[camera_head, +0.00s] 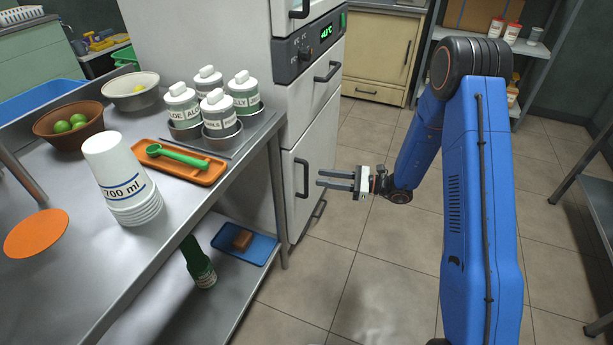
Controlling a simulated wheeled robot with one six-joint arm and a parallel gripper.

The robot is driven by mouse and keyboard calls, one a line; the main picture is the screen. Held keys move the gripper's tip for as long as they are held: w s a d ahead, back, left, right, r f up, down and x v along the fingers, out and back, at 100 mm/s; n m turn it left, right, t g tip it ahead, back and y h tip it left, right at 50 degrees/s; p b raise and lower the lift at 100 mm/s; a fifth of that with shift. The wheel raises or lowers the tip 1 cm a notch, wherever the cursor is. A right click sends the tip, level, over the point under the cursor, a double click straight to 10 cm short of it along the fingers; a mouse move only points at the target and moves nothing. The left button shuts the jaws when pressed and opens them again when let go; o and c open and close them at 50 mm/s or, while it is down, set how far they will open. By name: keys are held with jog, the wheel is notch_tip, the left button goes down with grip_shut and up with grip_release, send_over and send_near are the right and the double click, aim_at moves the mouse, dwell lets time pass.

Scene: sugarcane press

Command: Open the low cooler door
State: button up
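The cooler (215,45) is a tall white cabinet left of centre, with a dark control strip and a green display. Its low door (318,140) is below the drawer and looks shut. A dark upright handle (302,178) is on that door's left part. My gripper (320,178) is just right of the handle, its two dark fingers pointing left at it. The fingers are parallel with a gap between them and nothing visible in it. The fingertips look apart from the handle; the exact depth is hard to tell.
A metal table (75,255) fills the left, with cups, white bottles and an orange tray (180,162). Its lower shelf holds a blue tray (244,248) and a green bottle (199,264). A drawer handle (327,72) sticks out above the door. The tiled floor (390,245) is open.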

jog(key=shift+w+a, duration=0.15)
jog(key=shift+a, duration=1.05)
jog(key=shift+w+a, duration=0.2)
jog(key=shift+a, duration=0.95)
jog(key=shift+w+a, duration=0.15)
jog(key=shift+a, duration=1.05)
grip_shut()
